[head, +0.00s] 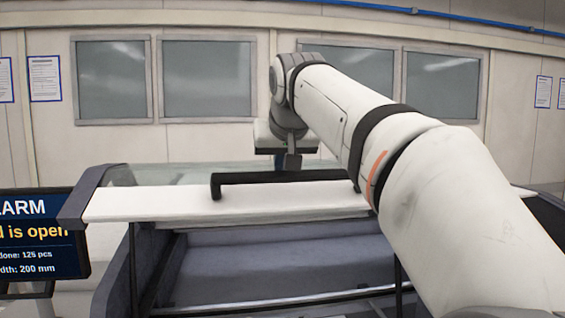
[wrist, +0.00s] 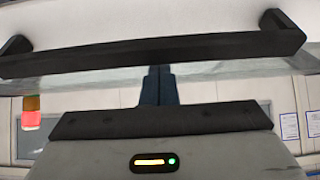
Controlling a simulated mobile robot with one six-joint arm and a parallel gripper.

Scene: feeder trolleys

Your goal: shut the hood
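The hood (head: 130,203) is raised, with its pale front panel and glass top above a dark open interior. Its black bar handle (head: 285,178) runs along the panel, and my arm hides its right end. The handle (wrist: 150,52) spans the upper wrist view. My gripper (head: 293,162) points down just behind the handle in the head view. In the wrist view my gripper (wrist: 157,70) has its two dark fingers together with nothing seen between them. The fingertips meet the handle's lower edge in the picture; I cannot tell whether they touch it.
A screen (head: 40,238) at the left shows an alarm reading partly "is open". The trolley's dark side wall (head: 112,275) stands below the hood. A wall with windows (head: 207,80) is behind. A small red and orange light (wrist: 31,110) shows in the wrist view.

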